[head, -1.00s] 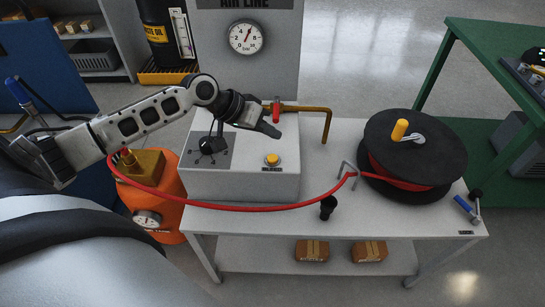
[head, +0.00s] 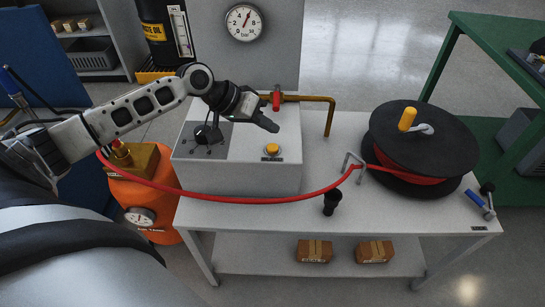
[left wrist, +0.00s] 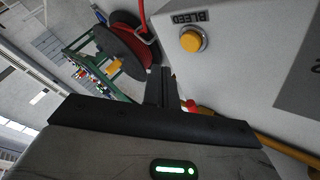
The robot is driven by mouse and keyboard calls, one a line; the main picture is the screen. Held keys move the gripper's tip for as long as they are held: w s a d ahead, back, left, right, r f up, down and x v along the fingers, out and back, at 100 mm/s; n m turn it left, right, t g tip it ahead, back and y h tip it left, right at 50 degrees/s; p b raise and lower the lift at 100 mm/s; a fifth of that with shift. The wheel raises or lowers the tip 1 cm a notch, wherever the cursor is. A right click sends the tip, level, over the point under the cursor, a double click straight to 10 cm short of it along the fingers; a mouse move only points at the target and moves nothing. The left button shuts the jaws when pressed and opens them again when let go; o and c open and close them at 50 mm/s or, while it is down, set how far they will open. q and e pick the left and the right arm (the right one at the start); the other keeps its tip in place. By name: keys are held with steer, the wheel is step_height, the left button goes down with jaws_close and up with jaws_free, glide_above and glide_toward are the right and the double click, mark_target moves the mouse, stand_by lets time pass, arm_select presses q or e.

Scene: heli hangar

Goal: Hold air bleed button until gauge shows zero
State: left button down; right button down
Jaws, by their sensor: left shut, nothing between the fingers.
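The yellow bleed button (head: 272,149) sits on top of the grey box (head: 240,178), above a small BLEED label. It also shows in the left wrist view (left wrist: 191,41). The round bar gauge (head: 244,22) is on the grey panel behind; its needle points up and slightly right, between 4 and 6. My left gripper (head: 272,126) is shut and empty, above the box a little behind the button, apart from it. In the left wrist view its fingers (left wrist: 161,85) are together. My right gripper is not in view.
A red-handled valve (head: 276,100) on a brass pipe (head: 330,110) stands behind the gripper. A black selector knob (head: 208,134) is on the box's left. A red hose (head: 260,205) runs across the front to a black reel (head: 418,140). A black cup-shaped part (head: 332,202) stands on the bench.

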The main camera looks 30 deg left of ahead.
mark_target(268, 147)
arm_select(q)
steer(key=shift+f, duration=0.8)
steer(key=shift+f+b, duration=0.35)
steer(key=shift+f, duration=0.5)
steer(key=shift+f, duration=0.15)
stand_by(0.7)
steer(key=shift+f, duration=0.25)
steer(key=shift+f, duration=0.5)
stand_by(1.8)
stand_by(0.6)
steer(key=shift+r+p, duration=0.9)
steer(key=shift+p, duration=0.1)
